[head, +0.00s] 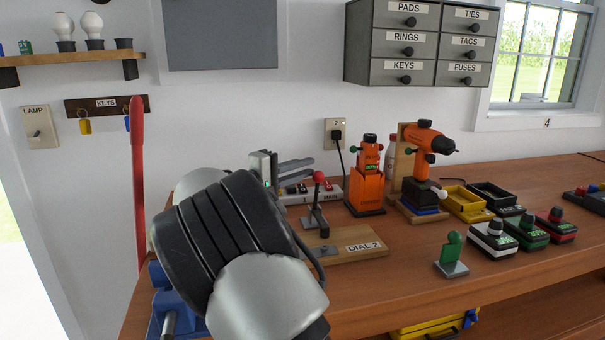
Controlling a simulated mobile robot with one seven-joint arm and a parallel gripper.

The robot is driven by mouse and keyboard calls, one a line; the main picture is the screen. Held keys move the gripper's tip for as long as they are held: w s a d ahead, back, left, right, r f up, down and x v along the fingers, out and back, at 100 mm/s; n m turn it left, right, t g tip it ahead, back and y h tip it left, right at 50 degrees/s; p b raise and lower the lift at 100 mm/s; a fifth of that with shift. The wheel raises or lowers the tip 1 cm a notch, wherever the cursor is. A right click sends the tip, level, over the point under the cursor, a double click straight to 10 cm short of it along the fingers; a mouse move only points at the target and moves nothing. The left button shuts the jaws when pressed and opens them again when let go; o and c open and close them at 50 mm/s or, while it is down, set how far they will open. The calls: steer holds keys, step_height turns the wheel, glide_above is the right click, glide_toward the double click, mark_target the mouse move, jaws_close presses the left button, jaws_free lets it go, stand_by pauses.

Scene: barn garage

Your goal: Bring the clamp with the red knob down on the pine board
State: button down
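The clamp (317,212) has a dark upright lever topped by a red knob (319,176). It stands at the pine board (372,253), a light flat board with a "DIAL 2" label, on the bench. The lever stands nearly upright, with the knob well above the board. My arm covers the board's left part and some of the clamp's base. My gripper (311,166) shows partly behind my arm, with grey finger-like parts pointing right toward the knob. It appears just left of the knob; whether they touch, and how wide the fingers are, I cannot tell.
On the wooden bench (400,285) stand an orange charger (366,190), an orange drill (426,140), yellow and black bins, and several knobbed boxes to the right. A green-topped piece (451,253) stands right of the board. A power strip (330,192) lies behind the clamp.

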step_height(320, 180, up, 8)
steer(key=p, duration=0.1)
steer(key=shift+r, duration=0.2)
steer(key=s+d+f+m+g+y, duration=0.2)
steer(key=s+d+f+g, duration=0.1)
steer(key=s+d, duration=0.5)
steer(key=s+d+f+m+g+y, duration=0.25)
steer(key=s+d, duration=0.35)
steer(key=d, duration=0.3)
steer(key=s+a+f+m+y, duration=0.1)
steer(key=s+a+f+y, duration=0.15)
steer(key=s, duration=0.65)
steer(key=s+a+f+m+y, duration=0.1)
steer(key=s+f+y, duration=0.2)
steer(key=s, duration=0.7)
steer(key=s+a+f+m+y, duration=0.2)
steer(key=s+f+y, duration=0.1)
steer(key=s, duration=0.6)
step_height(320, 180, up, 22)
steer(key=p, duration=2.2)
steer(key=shift+s+a+p, duration=0.3)
steer(key=shift+s+p, duration=0.05)
steer(key=shift+s, duration=0.1)
steer(key=shift+g, duration=0.25)
